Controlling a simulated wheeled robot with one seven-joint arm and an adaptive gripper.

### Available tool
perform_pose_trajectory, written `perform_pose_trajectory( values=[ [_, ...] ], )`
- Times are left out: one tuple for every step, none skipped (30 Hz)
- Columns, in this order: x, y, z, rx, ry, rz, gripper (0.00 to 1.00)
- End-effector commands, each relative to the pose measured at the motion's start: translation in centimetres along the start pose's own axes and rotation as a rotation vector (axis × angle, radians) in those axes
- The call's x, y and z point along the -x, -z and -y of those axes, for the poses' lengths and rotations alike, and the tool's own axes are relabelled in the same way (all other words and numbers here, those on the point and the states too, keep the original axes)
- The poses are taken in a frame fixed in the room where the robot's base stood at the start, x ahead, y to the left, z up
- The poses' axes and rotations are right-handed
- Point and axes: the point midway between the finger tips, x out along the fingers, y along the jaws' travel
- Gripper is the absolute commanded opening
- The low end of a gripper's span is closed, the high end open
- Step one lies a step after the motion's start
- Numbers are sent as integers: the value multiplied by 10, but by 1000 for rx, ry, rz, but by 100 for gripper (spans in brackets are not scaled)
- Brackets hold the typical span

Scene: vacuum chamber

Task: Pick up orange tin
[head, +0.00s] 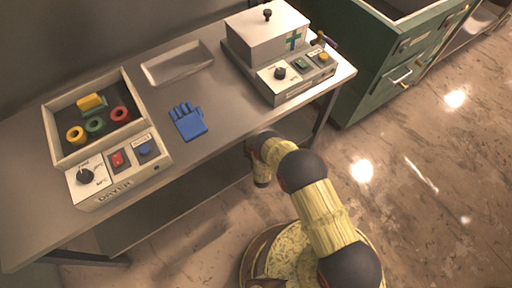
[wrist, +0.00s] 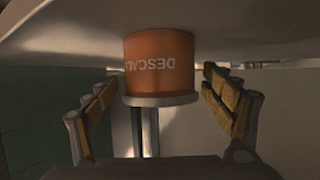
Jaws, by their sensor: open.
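The orange tin (wrist: 160,58) shows in the middle of the wrist view, with white lettering that reads upside down and a pale grey rim along its lower edge. My gripper (wrist: 160,82) is open, with one finger on each side of the tin. Narrow gaps show between the tin and the fingers. The tin is at the far end of the fingers, against a pale surface. I do not see the tin in the head view, and I cannot make out my gripper there.
In the head view, a metal table (head: 215,131) holds a dryer box (head: 68,146) with coloured rings, a shallow tray (head: 150,74), a blue glove (head: 188,122) and a white lidded box (head: 262,42). A green cabinet (head: 365,85) stands at the right. Floor (head: 430,180) is open at right.

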Motion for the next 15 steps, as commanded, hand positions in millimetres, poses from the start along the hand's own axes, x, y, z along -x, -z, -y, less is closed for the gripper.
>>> perform_pose_trajectory(
  values=[
    [-1, 0, 0, 0, 0, 0, 82],
    [-1, 0, 0, 0, 0, 0, 82],
    [-1, 1, 0, 0, 0, 0, 82],
    [-1, 1, 0, 0, 0, -1, 82],
    [-1, 1, 0, 0, 0, -1, 82],
    [-1, 1, 0, 0, 0, -1, 81],
    [-1, 1, 0, 0, 0, -1, 80],
    [-1, 1, 0, 0, 0, -1, 78],
    [-1, 1, 0, 0, 0, -1, 76],
    [-1, 1, 0, 0, 0, -1, 74],
    [0, 1, 0, 0, 0, -1, 72],
    [0, 1, 0, 0, 0, -1, 70],
    [0, 1, 0, 0, 0, -1, 68],
    [0, 1, 0, 0, 0, -1, 67],
    [0, 1, 0, 0, 0, -1, 64]
  ],
)
